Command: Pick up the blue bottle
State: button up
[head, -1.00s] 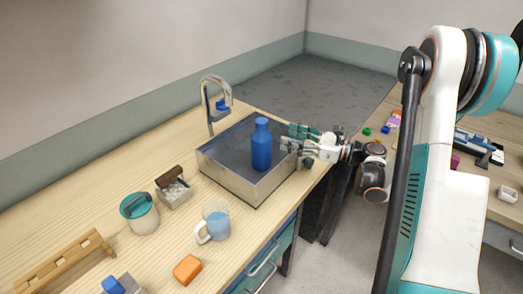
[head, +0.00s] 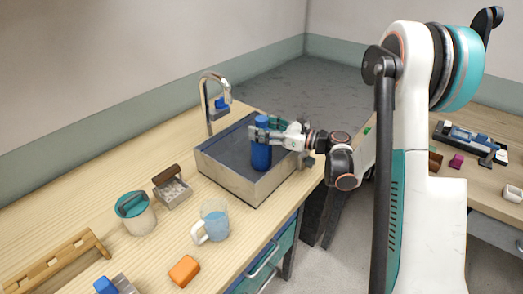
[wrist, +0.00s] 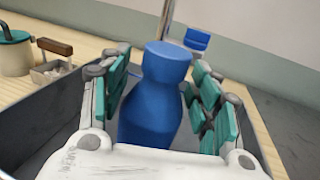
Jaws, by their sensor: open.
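The blue bottle (head: 261,156) stands upright in the metal sink (head: 222,174), near its right side. My gripper (head: 265,131) reaches in from the right at the height of the bottle's upper part. In the wrist view the bottle (wrist: 152,105) stands between the two teal-padded fingers of my gripper (wrist: 160,95). The fingers are open, one on each side of it, with a visible gap at the left finger. The bottle's lower part is hidden by the gripper's white body in the wrist view.
A chrome faucet (head: 207,100) with a blue handle rises behind the sink. On the counter (head: 95,205) stand a glass mug (head: 213,222), a teal-lidded jar (head: 138,215), a brush holder (head: 172,188) and an orange block (head: 184,270). The sink walls stand close around the gripper.

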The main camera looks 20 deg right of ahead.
grip_shut()
jog(key=shift+r, duration=0.15)
